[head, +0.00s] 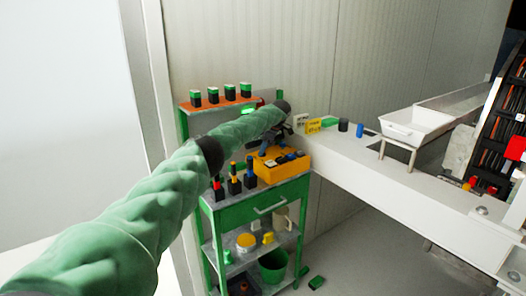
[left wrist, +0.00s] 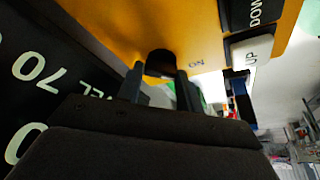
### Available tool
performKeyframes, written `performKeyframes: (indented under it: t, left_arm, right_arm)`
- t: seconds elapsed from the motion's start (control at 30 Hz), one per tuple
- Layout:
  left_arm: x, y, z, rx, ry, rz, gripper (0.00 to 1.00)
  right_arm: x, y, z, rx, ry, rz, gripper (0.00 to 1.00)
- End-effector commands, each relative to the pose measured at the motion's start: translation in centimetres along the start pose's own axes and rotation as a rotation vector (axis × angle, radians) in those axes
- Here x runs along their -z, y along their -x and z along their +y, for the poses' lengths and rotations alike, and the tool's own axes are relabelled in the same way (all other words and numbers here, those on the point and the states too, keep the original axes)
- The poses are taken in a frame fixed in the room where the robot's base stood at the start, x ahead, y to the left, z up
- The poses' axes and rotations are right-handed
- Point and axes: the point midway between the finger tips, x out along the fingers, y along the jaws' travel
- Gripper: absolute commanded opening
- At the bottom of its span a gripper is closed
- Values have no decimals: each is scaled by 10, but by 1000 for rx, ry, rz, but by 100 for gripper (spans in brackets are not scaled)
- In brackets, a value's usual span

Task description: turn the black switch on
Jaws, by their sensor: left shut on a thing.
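The black switch (left wrist: 160,62) is a small dark knob on the yellow control box (left wrist: 205,25), beside a mark that reads "ON". In the left wrist view the fingers of my left gripper (left wrist: 160,75) stand on either side of the knob and are shut on it. The knob's turned position cannot be read. In the head view my left gripper (head: 268,149) is small and reaches down to the yellow box (head: 284,171) on the green cart. The switch itself cannot be made out there. My right gripper is not in view.
Several dark bottles (head: 234,183) stand beside the box on the green cart (head: 240,212). A white beam (head: 400,187) runs right.

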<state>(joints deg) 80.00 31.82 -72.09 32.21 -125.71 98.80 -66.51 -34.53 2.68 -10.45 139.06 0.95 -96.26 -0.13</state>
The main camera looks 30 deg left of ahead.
Motion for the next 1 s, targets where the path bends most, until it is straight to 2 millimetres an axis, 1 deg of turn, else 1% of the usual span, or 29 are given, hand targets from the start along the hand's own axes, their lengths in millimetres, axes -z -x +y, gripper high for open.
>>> performKeyframes:
  t: [0.07,0.1,0.2,0.5,1.0]
  left_arm:
    - [-1,-1,1,15,39,-1,14]
    - [-1,-1,1,22,58,-1,14]
    - [-1,0,1,39,98,0,14]
    - [-1,0,2,74,183,-1,14]
    - [0,1,2,82,203,-2,14]
  right_arm:
    - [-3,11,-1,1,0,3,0]
    - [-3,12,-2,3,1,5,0]
    - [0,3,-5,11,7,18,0]
    - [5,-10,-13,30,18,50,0]
    - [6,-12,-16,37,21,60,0]
